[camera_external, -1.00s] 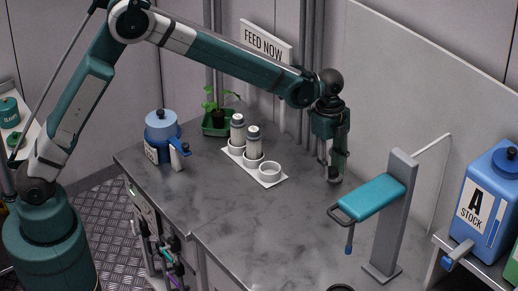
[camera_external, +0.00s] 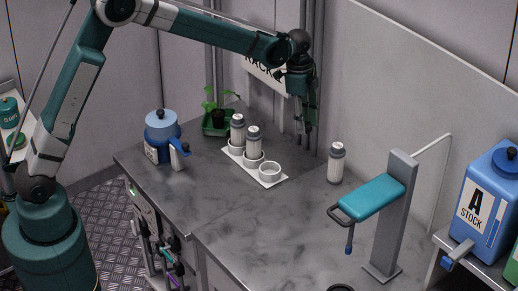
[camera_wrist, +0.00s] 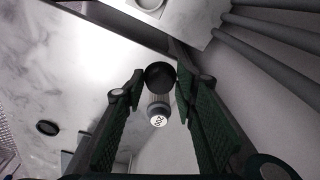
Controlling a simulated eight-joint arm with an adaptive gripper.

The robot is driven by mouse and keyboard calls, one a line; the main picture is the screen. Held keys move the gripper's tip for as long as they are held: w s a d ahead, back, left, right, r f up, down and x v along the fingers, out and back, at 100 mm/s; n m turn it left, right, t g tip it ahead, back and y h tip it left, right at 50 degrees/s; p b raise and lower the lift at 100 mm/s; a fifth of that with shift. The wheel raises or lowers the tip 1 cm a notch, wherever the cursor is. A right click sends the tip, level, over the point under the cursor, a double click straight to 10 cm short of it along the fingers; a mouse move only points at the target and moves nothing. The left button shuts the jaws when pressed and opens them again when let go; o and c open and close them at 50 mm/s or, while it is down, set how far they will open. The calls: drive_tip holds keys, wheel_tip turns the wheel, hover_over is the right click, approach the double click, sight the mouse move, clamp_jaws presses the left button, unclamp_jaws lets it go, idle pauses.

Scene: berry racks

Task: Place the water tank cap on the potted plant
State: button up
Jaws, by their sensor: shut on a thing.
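My gripper (camera_external: 307,138) hangs over the back of the counter, between the cup rack and a lone bottle. In the wrist view my gripper (camera_wrist: 160,84) is shut on a dark round piece (camera_wrist: 160,75), which I cannot identify for certain as the water tank cap. The potted plant (camera_external: 214,100), green-leaved in a green tray, stands at the back left, left of my gripper and apart from it. The blue water tank (camera_external: 161,130) at the counter's left has a black knob on top. The blue tank labelled A STOCK (camera_external: 486,205) at right also has a black knob.
A white rack (camera_external: 266,182) holds two white-topped bottles and has an empty cup at its near end. The lone bottle (camera_external: 336,164) stands upright; it also shows in the wrist view (camera_wrist: 158,114). A teal-topped stand (camera_external: 372,194) is at right. The front counter is mostly clear.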

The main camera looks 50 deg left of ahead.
drive_tip(key=a+n, duration=0.6)
drive_tip(key=a, duration=1.9)
drive_tip(key=n+y, duration=0.1)
drive_tip(key=n, duration=0.4)
hover_over(218, 112)
drive_tip(key=shift+t, duration=0.4)
drive_tip(key=shift+s+d+f+p, duration=0.1)
drive_tip(key=shift+s+f+p, duration=0.1)
drive_tip(key=shift+f, duration=1.05)
drive_tip(key=shift+s+d+f+p, duration=0.1)
drive_tip(key=shift+f+p, duration=0.05)
drive_tip(key=shift+f, duration=1.1)
drive_tip(key=shift+f, duration=3.1)
drive_tip(key=shift+w+f, duration=0.1)
drive_tip(key=shift+f, duration=1.8)
drive_tip(key=shift+f+b, duration=0.2)
drive_tip(key=shift+b, duration=0.1)
